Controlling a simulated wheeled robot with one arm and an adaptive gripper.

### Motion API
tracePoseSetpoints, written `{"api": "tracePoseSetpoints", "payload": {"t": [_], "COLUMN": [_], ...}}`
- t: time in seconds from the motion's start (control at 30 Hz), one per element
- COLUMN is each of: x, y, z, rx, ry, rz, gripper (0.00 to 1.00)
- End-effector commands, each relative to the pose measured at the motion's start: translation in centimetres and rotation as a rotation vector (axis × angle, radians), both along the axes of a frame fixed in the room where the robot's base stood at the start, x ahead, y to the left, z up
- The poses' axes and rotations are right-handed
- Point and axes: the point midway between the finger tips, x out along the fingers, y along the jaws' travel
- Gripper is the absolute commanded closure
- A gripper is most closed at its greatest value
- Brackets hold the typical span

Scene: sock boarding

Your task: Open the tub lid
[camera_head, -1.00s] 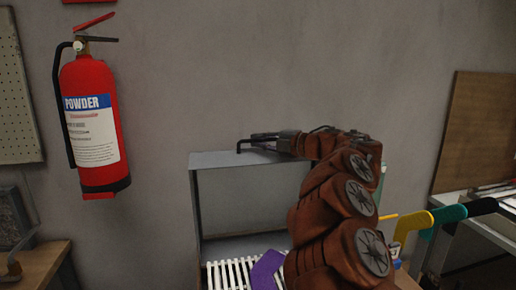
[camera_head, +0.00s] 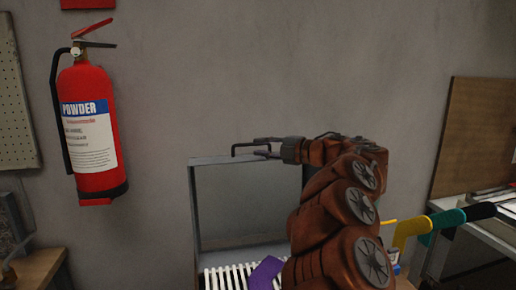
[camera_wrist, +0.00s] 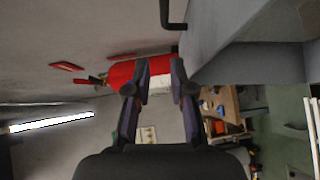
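The tub lid (camera_head: 240,160) is a grey panel with a rim, raised roughly upright at the back of the tub in the head view. A dark bent handle (camera_head: 237,148) is at its top edge. In the wrist view the grey lid (camera_wrist: 230,60) fills the upper right, with the handle (camera_wrist: 174,22) beyond the fingertips. My gripper (camera_head: 268,148) is at the lid's top edge beside the handle. In the wrist view its two fingers (camera_wrist: 160,80) are apart with nothing between them. The tub's body is mostly below the head view.
A white slatted rack (camera_head: 228,277) and a purple piece (camera_head: 265,272) sit below the lid. A red fire extinguisher (camera_head: 90,130) hangs on the wall at left. Yellow (camera_head: 410,228), teal (camera_head: 447,217) and black (camera_head: 482,210) forms stand at right. The wall above the lid is bare.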

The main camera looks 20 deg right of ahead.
Motion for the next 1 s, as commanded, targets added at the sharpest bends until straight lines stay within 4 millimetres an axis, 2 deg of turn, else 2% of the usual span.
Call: {"api": "tracePoseSetpoints", "payload": {"t": [0.3,0.5,0.7,1.0], "x": [-5.1,-7.6,-8.6,-8.7], "y": [-3.3,-4.8,-5.4,-5.4], "z": [0.5,0.7,0.8,0.8], "rx": [0.001,0.001,0.002,0.001], "ry": [0.001,0.002,0.001,0.002], "rz": [-0.002,0.0,0.0,0.002], "gripper": [0.77,0.77,0.77,0.77]}}
